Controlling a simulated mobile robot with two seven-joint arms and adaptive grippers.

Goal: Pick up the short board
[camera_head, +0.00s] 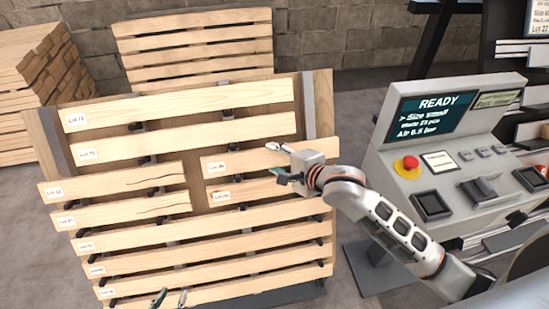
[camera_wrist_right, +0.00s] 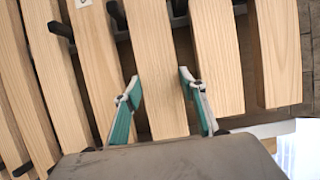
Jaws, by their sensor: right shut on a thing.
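The short board (camera_head: 237,163) is pale wood, upper of two short boards at the right of the rack. My right gripper (camera_head: 277,160) reaches over its right part, with one finger along each long edge. In the right wrist view the fingers (camera_wrist_right: 160,84) lie on either side of the short board (camera_wrist_right: 162,60), shut on it. The board still lies in line with the rack's rows; I cannot tell if it is lifted. My left gripper (camera_head: 170,298) shows only at the bottom edge, fingertips apart, holding nothing visible.
A lower short board (camera_head: 250,190) lies just below. Two cracked short boards (camera_head: 115,182) are at the left. Long labelled boards (camera_head: 190,105) fill the other rows. A control console (camera_head: 450,150) with a red button stands right. Board stacks (camera_head: 30,75) stand behind.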

